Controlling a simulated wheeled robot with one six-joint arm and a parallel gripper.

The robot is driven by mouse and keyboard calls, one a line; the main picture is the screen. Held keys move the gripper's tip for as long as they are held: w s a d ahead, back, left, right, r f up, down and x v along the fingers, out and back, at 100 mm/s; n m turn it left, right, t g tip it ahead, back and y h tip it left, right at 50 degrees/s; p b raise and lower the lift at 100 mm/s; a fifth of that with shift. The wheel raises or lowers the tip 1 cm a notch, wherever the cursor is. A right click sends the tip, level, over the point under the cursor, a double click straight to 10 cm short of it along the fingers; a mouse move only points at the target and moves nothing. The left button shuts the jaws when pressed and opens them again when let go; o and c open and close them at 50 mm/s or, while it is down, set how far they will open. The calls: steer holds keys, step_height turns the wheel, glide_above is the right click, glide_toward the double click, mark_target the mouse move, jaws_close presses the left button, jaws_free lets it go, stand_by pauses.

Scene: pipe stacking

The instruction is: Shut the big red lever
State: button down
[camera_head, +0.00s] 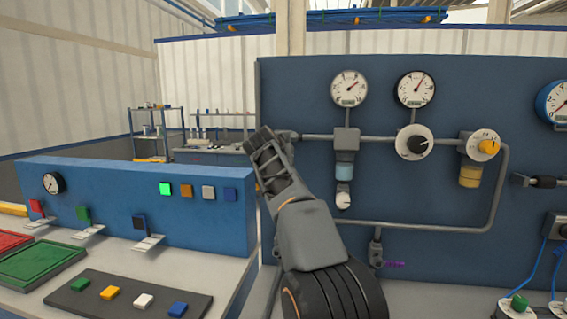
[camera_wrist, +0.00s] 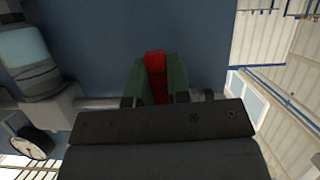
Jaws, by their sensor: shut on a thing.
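The big red lever (camera_wrist: 156,72) shows in the wrist view as a red bar between my two green-padded fingers. My gripper (camera_wrist: 157,84) is shut on it. The blue panel lies behind the lever. In the head view my gripper (camera_head: 268,152) is at the left edge of the blue panel (camera_head: 300,95), at the left end of the upper grey pipe (camera_head: 318,136). There my gripper hides the lever. The lever's base and pivot are also hidden by my gripper in the wrist view.
Two gauges (camera_head: 349,88) (camera_head: 416,89), a black-knob dial (camera_head: 414,142) and a yellow-knob valve (camera_head: 480,146) sit right of my gripper. A blue console (camera_head: 120,205) with small switches and buttons stands left.

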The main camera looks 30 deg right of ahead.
steer(key=shift+w+a+r+m+t, duration=0.2)
steer(key=shift+r+m+t, duration=0.1)
steer(key=shift+r+m, duration=0.1)
stand_by(0.3)
steer(key=c, duration=1.5)
jaws_free()
steer(key=o, duration=0.4)
steer(key=shift+f, duration=0.25)
steer(key=b+v, duration=0.1)
steer(key=v, duration=1.2)
steer(key=shift+s+a+r+b, duration=0.1)
steer(key=shift+s+r+b, duration=0.15)
steer(key=shift+r+b, duration=0.15)
